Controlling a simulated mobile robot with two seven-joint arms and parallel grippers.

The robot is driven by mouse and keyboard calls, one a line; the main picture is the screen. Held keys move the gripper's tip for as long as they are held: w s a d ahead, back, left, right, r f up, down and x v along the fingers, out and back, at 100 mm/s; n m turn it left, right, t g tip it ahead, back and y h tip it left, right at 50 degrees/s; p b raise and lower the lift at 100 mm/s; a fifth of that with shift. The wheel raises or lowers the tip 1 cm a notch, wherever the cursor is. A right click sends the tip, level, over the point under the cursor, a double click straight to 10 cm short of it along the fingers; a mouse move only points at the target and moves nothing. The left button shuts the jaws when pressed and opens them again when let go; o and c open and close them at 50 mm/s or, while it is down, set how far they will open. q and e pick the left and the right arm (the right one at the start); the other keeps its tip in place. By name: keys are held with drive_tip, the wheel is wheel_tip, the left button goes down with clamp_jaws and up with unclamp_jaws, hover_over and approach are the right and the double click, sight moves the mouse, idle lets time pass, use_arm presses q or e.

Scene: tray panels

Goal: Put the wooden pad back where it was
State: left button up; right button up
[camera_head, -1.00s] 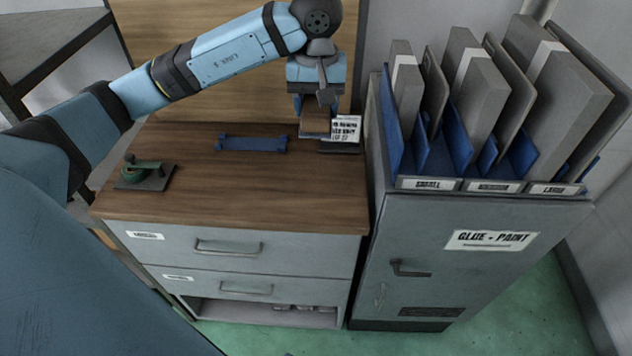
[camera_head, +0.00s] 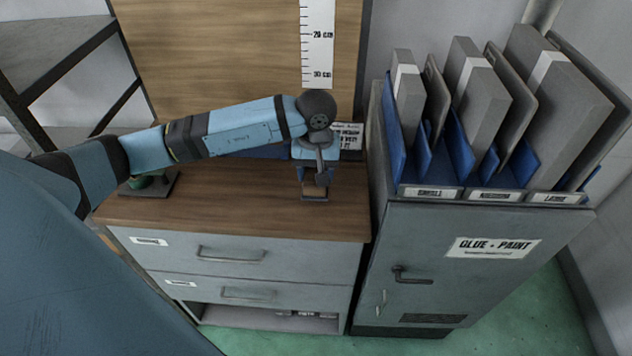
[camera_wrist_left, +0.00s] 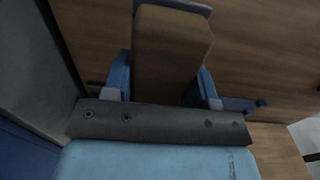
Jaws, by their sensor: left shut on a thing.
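The wooden pad (camera_head: 316,187) is a brown block with a grey strip along one edge. My left gripper (camera_head: 314,180) is shut on it, above the front right part of the wooden cabinet top (camera_head: 235,205). I cannot tell whether the pad touches the top. In the left wrist view the pad (camera_wrist_left: 170,50) sits between the two blue fingers of my left gripper (camera_wrist_left: 165,85). A small white sign (camera_head: 347,136) with black print stands behind, partly hidden by my left wrist. My right gripper is not in view.
A grey glue and paint cabinet (camera_head: 450,275) stands close on the right, with upright grey boards (camera_head: 545,95) in blue dividers. A green item on a dark plate (camera_head: 160,185) lies at the left of the top, partly behind my arm. A ruler (camera_head: 318,45) hangs behind.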

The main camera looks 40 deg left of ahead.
use_arm(q)
wheel_tip(320, 180, down, 4)
drive_tip(key=shift+f, duration=0.1)
drive_tip(key=shift+f, duration=0.2)
drive_tip(key=o, duration=1)
drive_tip(key=shift+r, duration=0.1)
drive_tip(key=shift+c, duration=0.2)
